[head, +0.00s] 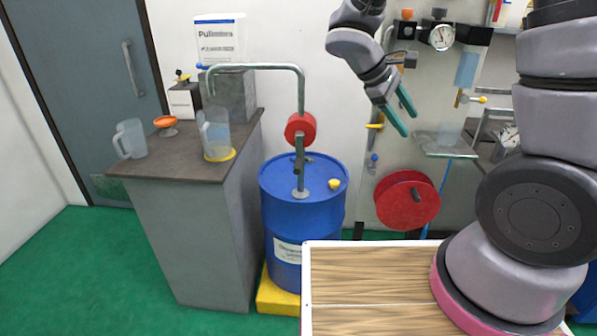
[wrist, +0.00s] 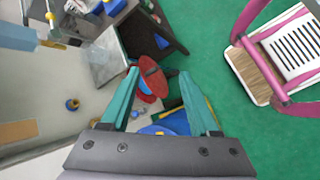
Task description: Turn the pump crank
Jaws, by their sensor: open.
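The pump has a round red body (head: 300,128) on a pipe above a blue drum (head: 288,230). A short grey bar, apparently the crank (head: 299,155), hangs in front of the pipe below the red body. A bent grey spout pipe (head: 255,67) runs left from the pump to a clear jug (head: 215,135). My gripper (head: 407,124) is open and empty, up and to the right of the pump, near the wall, clear of the crank. In the wrist view the drum (wrist: 175,122) shows low between the green fingers; the crank cannot be made out there.
A grey cabinet (head: 205,230) stands left of the drum, with another jug (head: 130,138) and an orange dish (head: 166,124). A red reel (head: 407,200) is on the wall below my gripper. A small shelf (head: 445,146) juts out at right. The green floor (head: 110,265) is open.

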